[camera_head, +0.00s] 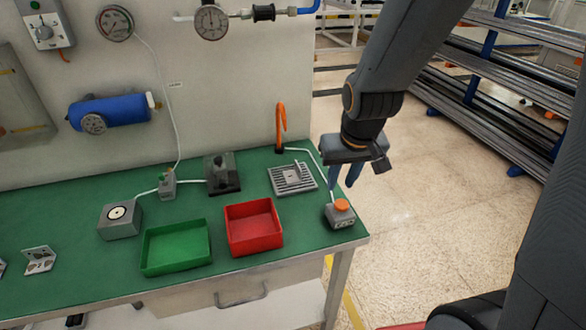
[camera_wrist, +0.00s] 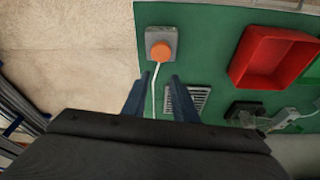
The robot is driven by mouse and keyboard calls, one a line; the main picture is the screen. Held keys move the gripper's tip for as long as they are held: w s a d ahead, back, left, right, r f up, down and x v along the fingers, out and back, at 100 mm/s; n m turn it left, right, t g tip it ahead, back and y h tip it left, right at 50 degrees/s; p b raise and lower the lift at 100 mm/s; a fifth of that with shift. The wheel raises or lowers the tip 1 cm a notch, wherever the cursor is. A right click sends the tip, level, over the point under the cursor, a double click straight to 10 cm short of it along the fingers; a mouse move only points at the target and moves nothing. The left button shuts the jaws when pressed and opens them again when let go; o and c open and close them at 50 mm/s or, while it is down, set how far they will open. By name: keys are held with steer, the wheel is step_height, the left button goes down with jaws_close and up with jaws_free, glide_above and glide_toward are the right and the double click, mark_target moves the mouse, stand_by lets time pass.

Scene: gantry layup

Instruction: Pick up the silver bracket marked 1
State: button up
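A silver bracket (camera_head: 40,259) with small holes rests on the green table at the far left in the head view. Part of a second silver piece (camera_head: 2,268) shows at the left picture edge, cut off. I cannot read a number on either. My gripper (camera_head: 343,180) hangs at the table's right end, far from the brackets. Its two blue fingers are apart with nothing between them, as the wrist view also shows (camera_wrist: 159,78). No bracket can be made out in the wrist view.
The green table (camera_head: 100,275) carries a green tray (camera_head: 176,248), a red tray (camera_head: 254,228), a grey box with a round dial (camera_head: 119,220), a dark block (camera_head: 222,174), a slotted plate (camera_head: 292,179) and an orange-button box (camera_head: 340,213). A gauge panel stands behind.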

mark_target(299, 167)
steer(key=w+a+f+n+t+y, duration=0.1)
steer(key=w+a+t, duration=0.1)
steer(key=w+a, duration=0.65)
steer(key=shift+w+d+f+p, duration=0.1)
steer(key=shift+w+f+p, duration=1)
steer(key=shift+w+f, duration=1.95)
steer(key=shift+s+f, duration=0.1)
steer(key=shift+s, duration=0.05)
jaws_close()
